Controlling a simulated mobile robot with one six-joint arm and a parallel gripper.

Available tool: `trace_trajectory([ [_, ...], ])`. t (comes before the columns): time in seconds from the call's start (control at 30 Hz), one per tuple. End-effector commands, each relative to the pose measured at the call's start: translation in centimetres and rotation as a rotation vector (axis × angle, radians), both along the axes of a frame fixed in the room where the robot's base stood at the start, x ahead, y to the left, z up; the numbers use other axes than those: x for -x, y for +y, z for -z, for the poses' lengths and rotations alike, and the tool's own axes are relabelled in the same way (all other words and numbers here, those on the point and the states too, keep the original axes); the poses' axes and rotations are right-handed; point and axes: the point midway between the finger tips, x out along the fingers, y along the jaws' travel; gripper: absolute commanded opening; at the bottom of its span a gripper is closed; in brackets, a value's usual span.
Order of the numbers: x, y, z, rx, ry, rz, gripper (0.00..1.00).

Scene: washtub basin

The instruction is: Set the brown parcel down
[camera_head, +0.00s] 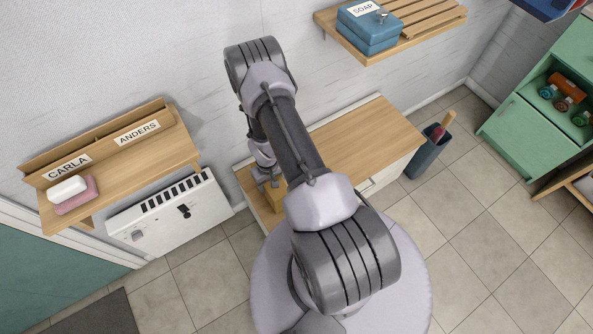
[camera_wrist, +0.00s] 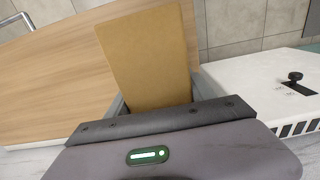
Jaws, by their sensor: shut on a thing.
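The brown parcel (camera_wrist: 148,55) is a plain tan box, held between the jaws of my gripper (camera_wrist: 157,97) in the wrist view. In the head view the parcel (camera_head: 274,197) shows below my gripper (camera_head: 268,180), at the left end of the wooden-topped white cabinet (camera_head: 375,136). My arm hides part of it and the middle of the cabinet top. I cannot tell whether the parcel touches the wood.
A white heater (camera_head: 160,219) stands left of the cabinet. A wall shelf (camera_head: 150,157) labelled CARLA and ANDERS holds a pink and a white item. Another shelf (camera_head: 408,40) holds a blue SOAP box (camera_head: 368,28). The cabinet top's right part is bare. A dark bin (camera_head: 428,155) stands right.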

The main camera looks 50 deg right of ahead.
Motion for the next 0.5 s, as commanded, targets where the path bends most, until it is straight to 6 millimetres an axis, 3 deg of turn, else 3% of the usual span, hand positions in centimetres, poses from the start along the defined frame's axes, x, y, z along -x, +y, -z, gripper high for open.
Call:
trace_trajectory([
  [0.1, 0.7, -4.0, 0.8, 0.002, -0.003, 0.006, 0.0],
  [0.2, 1.1, -6.3, 0.9, 0.001, -0.001, 0.004, 0.0],
  [0.33, 1.4, -7.4, 1.2, 0.0, 0.0, 0.0, 0.0],
  [0.5, 1.4, -7.4, 4.3, 0.0, 0.001, -0.002, 0.0],
])
